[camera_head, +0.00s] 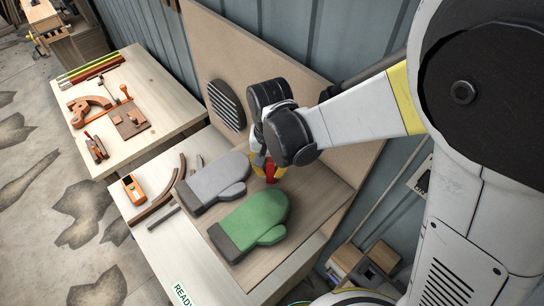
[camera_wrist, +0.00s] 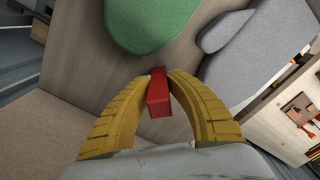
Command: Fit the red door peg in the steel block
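The red peg (camera_wrist: 159,95) is a small block-shaped bar between my gripper's (camera_wrist: 164,76) two yellow fingers in the wrist view. The fingertips close in on it from both sides. In the head view the red peg (camera_head: 271,172) shows under my gripper (camera_head: 265,166), just above or at the wooden board; I cannot tell if it touches. The peg's far end is partly hidden. I cannot make out a steel block in either view.
A green mitt (camera_head: 255,218) and a grey mitt (camera_head: 215,180) lie on the wooden board (camera_head: 315,190) beside my gripper. An orange device (camera_head: 132,189) and curved brown strips (camera_head: 152,211) lie left. Another table (camera_head: 160,95) with wooden tools stands farther back. A tan panel (camera_head: 215,45) rises behind.

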